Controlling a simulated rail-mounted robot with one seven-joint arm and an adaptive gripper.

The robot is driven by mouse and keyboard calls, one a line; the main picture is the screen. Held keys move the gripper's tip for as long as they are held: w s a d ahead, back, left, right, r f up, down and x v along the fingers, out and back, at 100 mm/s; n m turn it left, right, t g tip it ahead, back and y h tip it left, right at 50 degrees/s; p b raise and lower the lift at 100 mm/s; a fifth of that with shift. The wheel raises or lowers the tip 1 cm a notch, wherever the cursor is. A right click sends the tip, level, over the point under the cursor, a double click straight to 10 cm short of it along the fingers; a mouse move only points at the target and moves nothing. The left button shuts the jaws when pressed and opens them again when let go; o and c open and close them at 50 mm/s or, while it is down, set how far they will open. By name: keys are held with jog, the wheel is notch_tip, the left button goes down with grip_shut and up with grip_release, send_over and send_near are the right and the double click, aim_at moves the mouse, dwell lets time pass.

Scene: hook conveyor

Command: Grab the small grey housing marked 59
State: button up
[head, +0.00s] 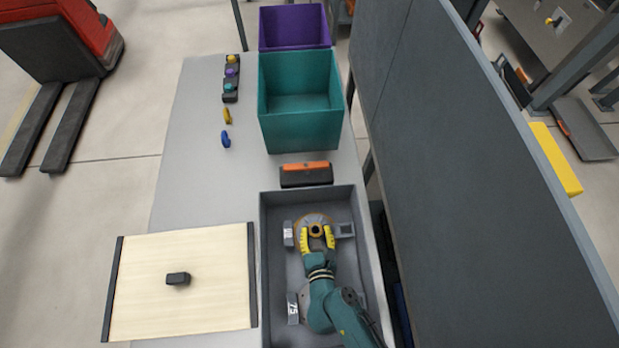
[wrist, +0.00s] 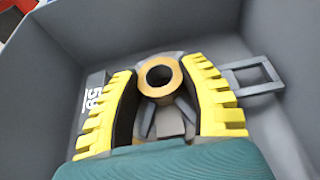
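The housing marked 59 (head: 314,221) lies in the far part of the grey bin (head: 264,262). It has a brass-coloured hub ring in its middle, a plate reading 59 on its left and a square open lug on its right. In the wrist view, the housing's hub (wrist: 160,77) faces up and the 59 plate shows at the left. My gripper (head: 317,236) is down in the bin, its yellow fingers open on either side of the hub (wrist: 160,95). I see no clear grip; contact is hard to tell. My gripper and arm hide part of the housing.
A second housing, marked 75 (head: 293,308), lies nearer in the bin, partly under my arm. The bin walls stand close around my gripper. A black and orange block (head: 306,174) and a teal crate (head: 301,133) stand beyond. A wooden board (head: 215,280) lies left.

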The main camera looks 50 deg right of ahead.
grip_shut()
jog(key=shift+r, duration=0.1)
notch_tip(320, 180, up, 18)
jog(key=p, duration=0.7)
jog(key=shift+p, duration=0.4)
